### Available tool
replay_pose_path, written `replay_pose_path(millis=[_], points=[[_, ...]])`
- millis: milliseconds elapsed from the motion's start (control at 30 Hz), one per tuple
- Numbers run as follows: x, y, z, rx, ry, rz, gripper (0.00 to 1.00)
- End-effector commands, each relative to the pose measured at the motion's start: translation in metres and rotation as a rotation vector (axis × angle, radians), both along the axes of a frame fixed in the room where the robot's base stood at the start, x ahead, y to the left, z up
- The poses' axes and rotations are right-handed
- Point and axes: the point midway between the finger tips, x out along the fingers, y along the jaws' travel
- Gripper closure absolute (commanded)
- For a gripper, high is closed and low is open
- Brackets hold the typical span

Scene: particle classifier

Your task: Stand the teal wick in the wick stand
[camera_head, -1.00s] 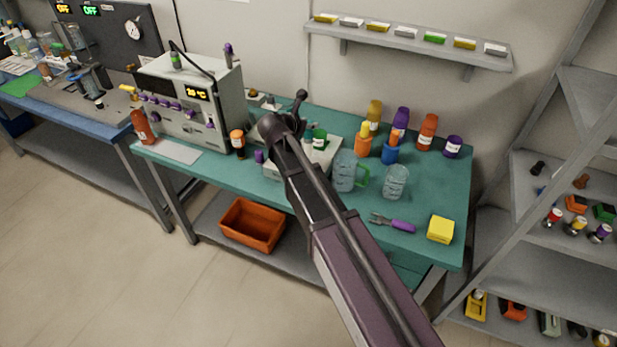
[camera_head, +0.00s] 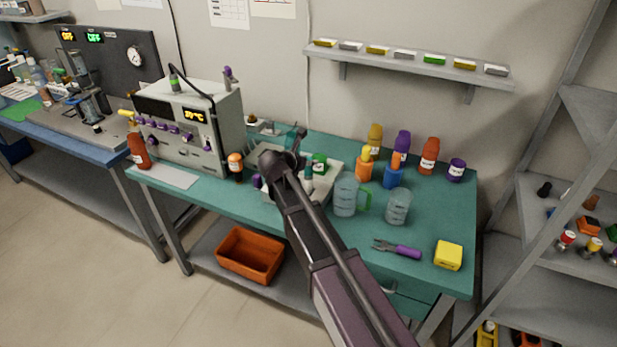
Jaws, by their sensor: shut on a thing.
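My gripper (camera_head: 296,143) is small in the head view, over the back of the teal bench, behind and above a pale tray (camera_head: 331,181). My own wrist and forearm cover much of it. It is shut on a thin teal piece (camera_head: 291,137), which looks like the teal wick; its lower end and exact tilt are hard to make out. Another small teal item (camera_head: 308,168) stands in the tray beside a green-topped jar (camera_head: 319,163). I cannot pick out the wick stand with certainty; my arm hides part of the tray.
A control box (camera_head: 190,125) stands left of my gripper, with an orange-capped jar (camera_head: 235,165) by it. Two clear beakers (camera_head: 345,197) (camera_head: 397,208) and several bottles (camera_head: 429,156) stand to the right. A purple-handled tool (camera_head: 405,251) and yellow block (camera_head: 448,255) lie near the front edge.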

Motion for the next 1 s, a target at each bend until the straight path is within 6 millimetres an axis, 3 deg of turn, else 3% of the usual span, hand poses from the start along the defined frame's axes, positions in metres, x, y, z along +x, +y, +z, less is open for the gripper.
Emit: replay_pose_path(millis=[567, 1000], points=[[0.000, 0.001, -0.007, 0.000, 0.000, 0.001, 1.00], [0.000, 0.001, -0.039, 0.000, 0.000, 0.001, 1.00]])
